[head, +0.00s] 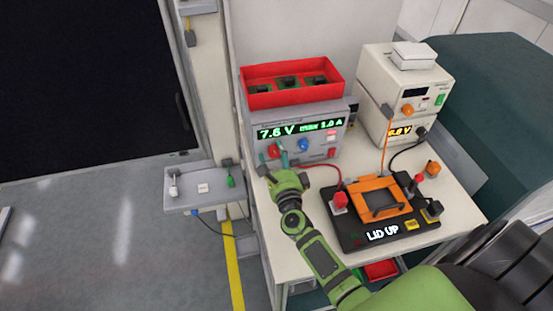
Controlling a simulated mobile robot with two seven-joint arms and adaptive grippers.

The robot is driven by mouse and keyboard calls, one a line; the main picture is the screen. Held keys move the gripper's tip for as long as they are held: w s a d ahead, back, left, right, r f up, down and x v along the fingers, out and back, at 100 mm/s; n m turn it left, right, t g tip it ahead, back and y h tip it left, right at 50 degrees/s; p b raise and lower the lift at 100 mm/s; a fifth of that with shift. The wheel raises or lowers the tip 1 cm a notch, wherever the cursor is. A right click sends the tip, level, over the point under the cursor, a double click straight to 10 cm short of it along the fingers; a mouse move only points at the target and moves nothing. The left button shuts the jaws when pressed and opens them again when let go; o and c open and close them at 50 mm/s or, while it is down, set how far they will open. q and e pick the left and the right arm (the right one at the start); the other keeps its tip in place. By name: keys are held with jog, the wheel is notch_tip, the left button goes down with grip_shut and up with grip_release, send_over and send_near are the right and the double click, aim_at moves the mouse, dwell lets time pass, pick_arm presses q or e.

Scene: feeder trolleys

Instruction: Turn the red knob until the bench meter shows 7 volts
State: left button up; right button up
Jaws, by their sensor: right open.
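The bench meter (300,130) is a grey box at the back left of the white bench. Its green display (299,129) reads 7.6 V and 1.0 A. The red knob (274,152) is on the left of its front face, partly hidden by my fingers. My right gripper (276,160) is open, its fingertips at the knob, one on either side as far as I can see. Whether they touch it, I cannot tell. My left gripper is not in view.
A blue knob (303,145) sits right of the red one. A red bin (292,97) stands on the meter. A black fixture (352,232) with an orange lid reads LID UP. Stacked cream instruments (383,91) stand at the back right. Cables cross the bench.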

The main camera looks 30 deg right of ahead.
jog(key=v, duration=1.2)
